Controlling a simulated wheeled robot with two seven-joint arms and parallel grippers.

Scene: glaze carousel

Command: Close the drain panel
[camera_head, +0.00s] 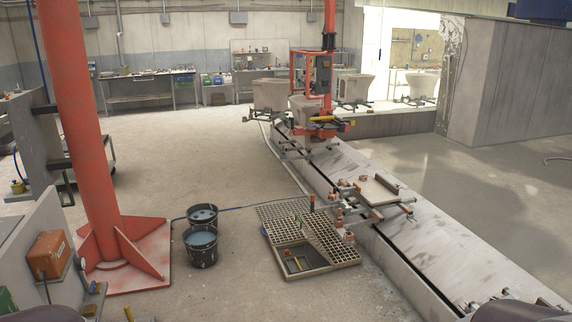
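The drain is a rectangular floor pit with a light frame, in the middle of the head view beside the long rail platform. A tan grid panel (285,211) lies at its far side, and another slatted grid strip (331,240) runs along its right side. The near left part of the drain opening (293,257) is uncovered and dark, with a small yellow item inside. I cannot tell whether the far grid panel lies flat or is raised. Neither gripper is recognisable in view; only dark rounded shapes show at the bottom left and bottom right edges.
Two dark buckets (202,240) stand on the floor left of the drain, near a red column (80,130) with a finned base. The pale rail platform (430,250) with fixtures runs along the drain's right. Open floor (190,160) lies beyond the buckets.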

